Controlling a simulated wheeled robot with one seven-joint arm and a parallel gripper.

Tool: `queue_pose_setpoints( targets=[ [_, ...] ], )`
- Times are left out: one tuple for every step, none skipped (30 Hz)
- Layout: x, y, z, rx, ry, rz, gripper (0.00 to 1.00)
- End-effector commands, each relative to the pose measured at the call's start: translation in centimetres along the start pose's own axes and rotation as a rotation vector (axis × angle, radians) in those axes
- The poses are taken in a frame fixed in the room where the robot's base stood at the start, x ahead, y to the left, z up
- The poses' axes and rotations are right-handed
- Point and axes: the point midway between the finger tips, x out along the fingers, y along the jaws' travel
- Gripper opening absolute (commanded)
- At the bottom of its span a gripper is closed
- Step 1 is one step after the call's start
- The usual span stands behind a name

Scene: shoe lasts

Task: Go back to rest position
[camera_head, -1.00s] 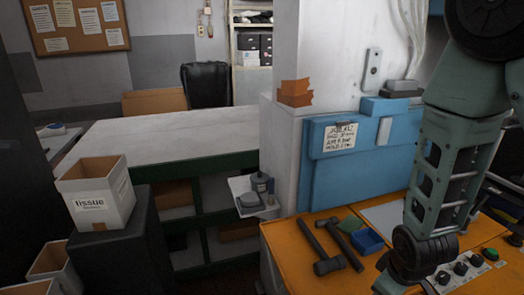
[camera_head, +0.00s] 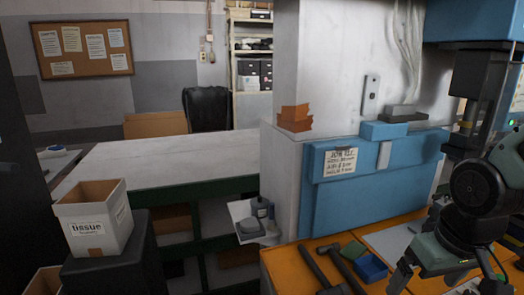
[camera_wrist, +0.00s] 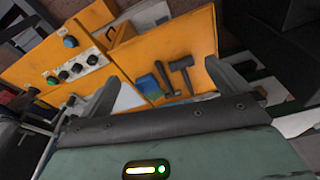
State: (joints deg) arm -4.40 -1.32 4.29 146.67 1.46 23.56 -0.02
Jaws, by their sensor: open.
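My gripper (camera_head: 440,275) hangs at the lower right of the head view, in front of the orange bench, with its fingers apart and nothing seen between them. My arm is folded at the right edge of that view. In the wrist view my gripper (camera_wrist: 172,95) has its two fingers spread wide. Past them the orange bench top (camera_wrist: 205,48) shows with two hammers (camera_wrist: 183,70) and a blue tray (camera_wrist: 150,85). The lowest part of the gripper is cut off in the head view.
The blue machine cabinet (camera_head: 385,185) and white column stand behind the bench. A white table (camera_head: 190,150) stands left of them. A tissue box (camera_head: 95,235) stands on a dark block at the left. A control panel with knobs (camera_wrist: 75,72) is on the bench.

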Motion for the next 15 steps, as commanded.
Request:
queue_pose_setpoints(
  targets=[
    [0.0,-1.4,0.4,-0.041,-0.010,-0.011,1.00],
    [0.0,-2.2,0.6,-0.066,-0.017,-0.017,1.00],
    [-0.1,-3.3,1.0,-0.097,-0.027,-0.025,1.00],
    [-0.1,-4.2,1.4,-0.123,-0.035,-0.032,1.00],
    [-0.2,-5.1,1.7,-0.150,-0.043,-0.038,1.00],
    [-0.3,-6.2,2.3,-0.188,-0.055,-0.045,1.00],
    [-0.4,-7.2,2.8,-0.218,-0.064,-0.051,1.00],
    [-0.5,-8.0,3.3,-0.246,-0.074,-0.057,1.00],
    [-0.6,-9.2,4.1,-0.288,-0.087,-0.064,1.00],
    [-0.8,-10.1,4.7,-0.320,-0.098,-0.069,1.00],
    [-0.9,-10.9,5.4,-0.352,-0.106,-0.073,1.00],
    [-1.1,-12.0,6.3,-0.396,-0.121,-0.079,1.00],
    [-1.2,-12.8,7.0,-0.426,-0.131,-0.082,1.00],
    [-1.3,-13.4,7.7,-0.454,-0.141,-0.085,1.00],
    [-1.5,-14.1,8.5,-0.487,-0.152,-0.088,1.00]
  ],
)
